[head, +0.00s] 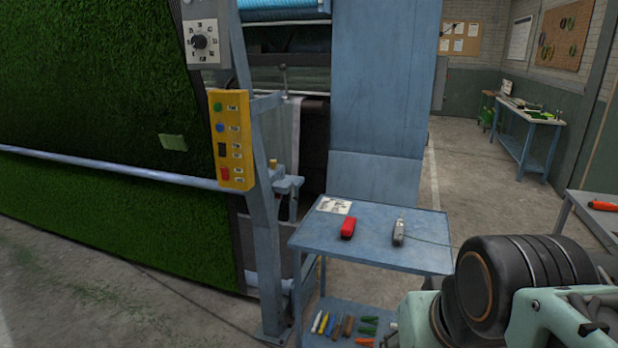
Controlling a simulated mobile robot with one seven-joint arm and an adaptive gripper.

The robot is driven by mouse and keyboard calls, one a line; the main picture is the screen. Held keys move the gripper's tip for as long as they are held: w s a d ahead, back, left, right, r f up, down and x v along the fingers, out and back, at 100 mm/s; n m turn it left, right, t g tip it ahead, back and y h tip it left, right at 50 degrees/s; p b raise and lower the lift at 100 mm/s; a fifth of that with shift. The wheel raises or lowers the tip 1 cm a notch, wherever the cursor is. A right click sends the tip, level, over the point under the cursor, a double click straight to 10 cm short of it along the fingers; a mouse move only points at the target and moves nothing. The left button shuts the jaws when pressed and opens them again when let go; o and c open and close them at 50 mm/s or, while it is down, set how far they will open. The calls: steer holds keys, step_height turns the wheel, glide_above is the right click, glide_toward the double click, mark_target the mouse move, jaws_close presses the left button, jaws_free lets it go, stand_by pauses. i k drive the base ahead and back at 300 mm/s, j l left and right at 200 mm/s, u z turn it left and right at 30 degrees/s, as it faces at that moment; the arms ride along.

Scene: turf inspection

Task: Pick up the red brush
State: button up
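A red, block-shaped object (348,228) with a dark lower end lies on the top of the blue cart (375,250); it may be the red brush, but its bristles do not show clearly. A second red-orange, elongated object (604,206) lies on a table at the right edge, and I cannot tell what it is. My arm fills the lower right corner, to the right of the cart. My gripper is not in view.
A grey device (398,232) with a cable and a paper sheet (334,205) share the cart top. Several small tools lie on its lower shelf (340,318). The turf machine with its yellow control panel (232,140) stands left and behind. Open floor (465,190) lies beyond the cart.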

mark_target(348, 228)
steer(key=i+j, duration=0.15)
steer(key=i, duration=0.25)
steer(key=i+j, duration=0.15)
steer(key=i, duration=0.25)
